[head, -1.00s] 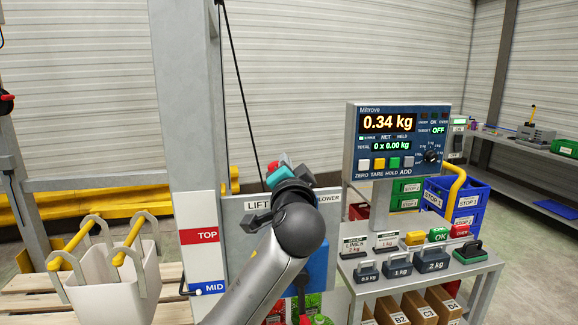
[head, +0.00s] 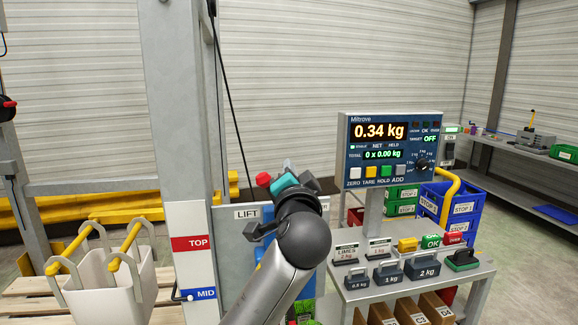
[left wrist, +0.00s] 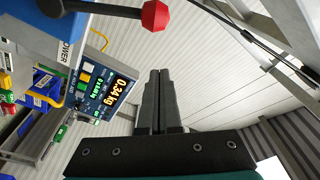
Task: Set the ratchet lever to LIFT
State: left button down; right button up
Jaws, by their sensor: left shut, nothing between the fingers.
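The ratchet lever has a red knob (head: 263,179), seen just left of my left gripper in the head view. In the left wrist view the red knob (left wrist: 155,15) is at the top, on a black rod (left wrist: 105,8) that comes out of a blue housing (left wrist: 28,28). The LIFT label (head: 247,213) is on the panel below the knob; the LOWER label is mostly hidden by my arm, with its end (left wrist: 66,52) in the wrist view. My left gripper (head: 287,164) is shut and empty; its fingers (left wrist: 158,74) look apart from the knob. My right gripper is out of view.
A grey column (head: 175,110) stands left of the panel. A scale display (head: 391,150) reading 0.34 kg stands to the right, above a bench (head: 350,293) with weights. A white bag (head: 105,290) with yellow handles is at lower left.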

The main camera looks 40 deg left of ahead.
pick_arm(q)
jog(key=v, duration=0.6)
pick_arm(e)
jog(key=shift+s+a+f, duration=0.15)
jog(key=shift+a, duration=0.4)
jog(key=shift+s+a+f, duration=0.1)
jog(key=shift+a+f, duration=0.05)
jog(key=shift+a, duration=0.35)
pick_arm(q)
jog(key=shift+f, duration=0.1)
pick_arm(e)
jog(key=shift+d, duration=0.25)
